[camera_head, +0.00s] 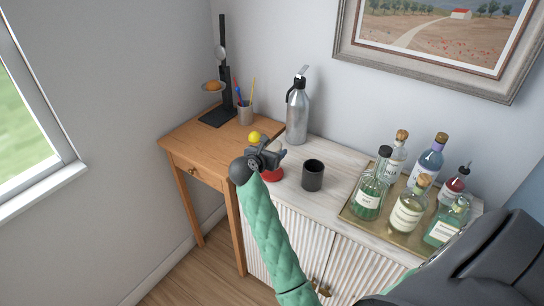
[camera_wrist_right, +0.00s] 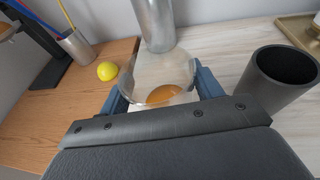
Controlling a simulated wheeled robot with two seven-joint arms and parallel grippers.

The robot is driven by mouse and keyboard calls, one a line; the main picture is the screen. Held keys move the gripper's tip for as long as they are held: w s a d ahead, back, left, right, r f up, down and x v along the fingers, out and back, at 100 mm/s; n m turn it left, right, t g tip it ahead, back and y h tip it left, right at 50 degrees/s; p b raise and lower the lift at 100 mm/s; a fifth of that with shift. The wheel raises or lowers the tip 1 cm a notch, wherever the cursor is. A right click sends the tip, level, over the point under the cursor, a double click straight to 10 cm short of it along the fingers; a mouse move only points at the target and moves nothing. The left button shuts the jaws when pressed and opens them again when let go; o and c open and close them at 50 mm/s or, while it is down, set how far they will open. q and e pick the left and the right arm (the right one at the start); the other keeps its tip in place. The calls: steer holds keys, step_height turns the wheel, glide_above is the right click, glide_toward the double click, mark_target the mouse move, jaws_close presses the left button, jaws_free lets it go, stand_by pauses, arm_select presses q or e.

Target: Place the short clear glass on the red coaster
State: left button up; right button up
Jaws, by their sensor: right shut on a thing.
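The short clear glass (camera_wrist_right: 152,78) is upright between the two fingers of my right gripper (camera_wrist_right: 160,90) in the right wrist view, with an amber patch showing at its bottom. In the head view my right gripper (camera_head: 266,157) is shut on it and largely hides it. The red coaster (camera_head: 272,176) shows partly just below and beside the gripper, on the pale cabinet top near the wooden desk. I cannot tell whether the glass touches the coaster. My left gripper is not in view.
A dark cup (camera_head: 312,176) stands just right of the coaster. A steel flask (camera_head: 298,112) is behind, and a yellow ball or lemon (camera_head: 254,137) lies on the wooden desk (camera_head: 190,140). A tray (camera_head: 350,213) with several bottles is at right.

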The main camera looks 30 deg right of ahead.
step_height(320, 180, down, 2)
steer(key=shift+f+p, duration=0.15)
steer(key=shift+p, duration=0.6)
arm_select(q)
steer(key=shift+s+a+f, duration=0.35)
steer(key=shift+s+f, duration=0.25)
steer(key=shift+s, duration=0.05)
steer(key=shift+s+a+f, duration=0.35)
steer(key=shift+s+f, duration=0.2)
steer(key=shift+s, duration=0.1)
arm_select(e)
steer(key=shift+f, duration=0.5)
steer(key=shift+f, duration=0.1)
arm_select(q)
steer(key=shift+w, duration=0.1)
arm_select(e)
steer(key=o, duration=1.1)
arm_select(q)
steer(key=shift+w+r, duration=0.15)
arm_select(e)
steer(key=shift+o, duration=0.5)
